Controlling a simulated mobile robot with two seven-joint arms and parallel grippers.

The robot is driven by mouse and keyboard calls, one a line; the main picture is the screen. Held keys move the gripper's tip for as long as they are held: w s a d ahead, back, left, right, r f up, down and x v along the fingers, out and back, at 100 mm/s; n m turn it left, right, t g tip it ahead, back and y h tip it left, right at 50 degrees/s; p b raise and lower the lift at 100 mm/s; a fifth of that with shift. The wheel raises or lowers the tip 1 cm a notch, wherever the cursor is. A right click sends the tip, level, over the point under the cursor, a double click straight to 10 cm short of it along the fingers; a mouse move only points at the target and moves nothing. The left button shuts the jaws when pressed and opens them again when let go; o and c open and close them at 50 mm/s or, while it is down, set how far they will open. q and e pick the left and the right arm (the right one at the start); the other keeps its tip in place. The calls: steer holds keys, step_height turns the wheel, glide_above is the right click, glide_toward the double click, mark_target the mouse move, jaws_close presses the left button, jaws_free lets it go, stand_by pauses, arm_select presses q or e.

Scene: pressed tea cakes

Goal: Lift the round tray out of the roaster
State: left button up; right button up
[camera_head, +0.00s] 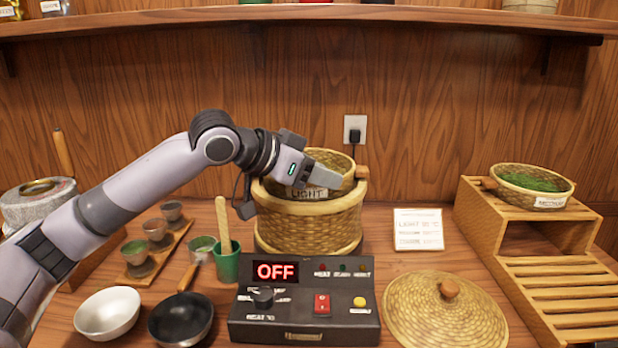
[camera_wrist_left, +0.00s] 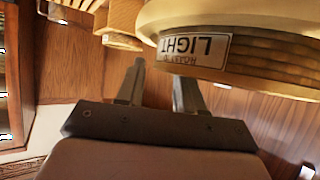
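The round woven tray (camera_head: 333,157) carries a LIGHT label and sits at the mouth of the woven roaster (camera_head: 308,225), its rim above the roaster's rim. A wooden handle (camera_head: 362,173) sticks out on its right. My left gripper (camera_head: 335,180) is in front of the tray and hides part of its front. In the left wrist view, the two fingers of my left gripper (camera_wrist_left: 160,85) are apart with nothing seen between them. The tray with its label (camera_wrist_left: 195,48) is close beyond them at the upper right. My right gripper is not in view.
A control box (camera_head: 305,310) reading OFF stands before the roaster. A woven lid (camera_head: 445,310) lies at front right. A green cup (camera_head: 227,264) with a wooden tool is close left of the roaster. A slatted wooden stand (camera_head: 545,265) holds another tray (camera_head: 500,180).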

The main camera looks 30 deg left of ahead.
arm_select(q)
steer(key=x, duration=0.2)
steer(key=shift+w+d+f, duration=0.1)
steer(key=shift+w+d, duration=0.05)
steer(key=shift+w, duration=0.1)
steer(key=shift+w+d+f, duration=0.15)
steer(key=shift+w+f, duration=0.05)
steer(key=shift+w, duration=0.1)
steer(key=shift+c, duration=0.3)
jaws_close()
steer(key=shift+r, duration=0.15)
